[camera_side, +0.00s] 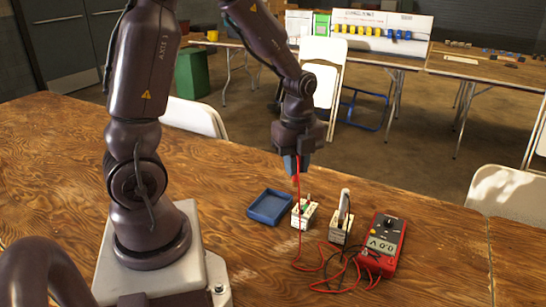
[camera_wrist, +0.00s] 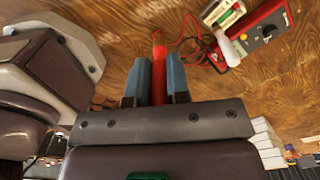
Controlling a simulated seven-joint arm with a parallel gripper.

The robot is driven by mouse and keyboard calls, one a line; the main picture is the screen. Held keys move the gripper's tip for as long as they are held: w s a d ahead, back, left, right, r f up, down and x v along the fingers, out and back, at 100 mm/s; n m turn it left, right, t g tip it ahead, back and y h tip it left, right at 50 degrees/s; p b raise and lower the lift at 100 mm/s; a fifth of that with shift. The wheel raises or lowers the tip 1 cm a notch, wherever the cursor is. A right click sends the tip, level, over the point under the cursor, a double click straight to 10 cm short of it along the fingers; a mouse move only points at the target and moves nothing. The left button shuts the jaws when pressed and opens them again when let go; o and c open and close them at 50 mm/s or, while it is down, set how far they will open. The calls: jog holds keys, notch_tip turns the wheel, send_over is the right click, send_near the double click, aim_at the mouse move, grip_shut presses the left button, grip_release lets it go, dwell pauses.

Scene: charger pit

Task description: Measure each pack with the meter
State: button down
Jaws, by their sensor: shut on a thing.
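My gripper (camera_side: 297,166) is shut on a red probe (camera_side: 296,181) above the table, with a red lead hanging from it. In the wrist view the red probe (camera_wrist: 159,85) sits between the two blue-grey fingers and points away. A small white pack (camera_side: 305,214) with terminals on top stands below and slightly right of my gripper. A second white pack (camera_side: 340,231) stands right of it, with a white upright piece (camera_side: 344,203) at its top. The red meter (camera_side: 383,243) lies at the right; its display appears to read 0.0 V.
An empty-looking blue tray (camera_side: 268,207) lies left of the packs. Red and black leads (camera_side: 322,272) loop on the table in front of the packs and meter. The wooden table is clear at the front right. Other tables and chairs stand behind.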

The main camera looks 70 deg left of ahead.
jog(key=w+f+n, duration=0.1)
jog(key=w+f, duration=0.1)
jog(key=w, duration=1.1)
jog(key=shift+d+f, duration=0.25)
jog(key=shift+f, duration=1.25)
jog(key=shift+d+f, duration=0.2)
jog(key=shift+f, duration=1.25)
jog(key=shift+f, duration=0.9)
jog(key=c, duration=0.7)
grip_release()
jog(key=shift+r, duration=3.75)
